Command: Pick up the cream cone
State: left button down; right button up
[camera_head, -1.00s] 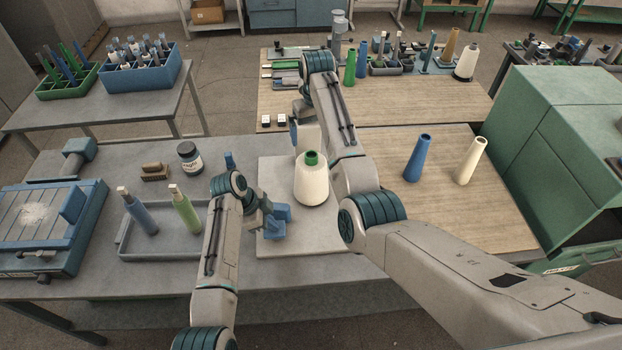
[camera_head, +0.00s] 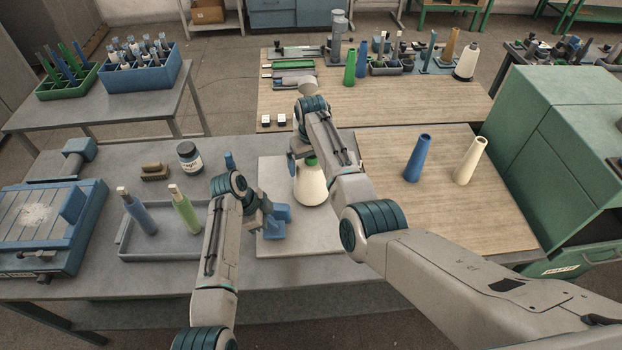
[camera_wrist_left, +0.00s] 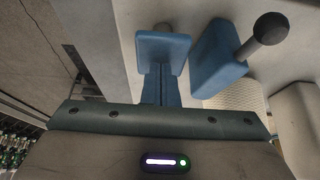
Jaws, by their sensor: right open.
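A bare cream cone (camera_head: 471,161) stands upright at the right of the wooden board, next to a blue cone (camera_head: 417,158). A cream yarn-wound cone with a green top (camera_head: 310,186) stands on the pale mat, partly covered by my right arm. My right gripper (camera_head: 297,152) is open just behind and left of the wound cone's top; its fingers are partly hidden. My left gripper (camera_head: 270,215) is low over the mat's left side, left of the wound cone. Blue parts show ahead of it in the left wrist view (camera_wrist_left: 163,55); its jaw gap is unclear.
A grey tray (camera_head: 165,240) with a blue and a green tube lies left of my left arm. A dark jar (camera_head: 190,157) and a brush (camera_head: 154,172) are behind it. A green cabinet (camera_head: 560,150) bounds the right. The wooden board (camera_head: 445,220) has free room.

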jog(key=shift+f, duration=0.2)
jog(key=c, duration=1)
jog(key=shift+o, duration=0.2)
jog(key=shift+r, duration=0.2)
notch_tip(320, 180, up, 13)
jog(key=shift+f, duration=0.15)
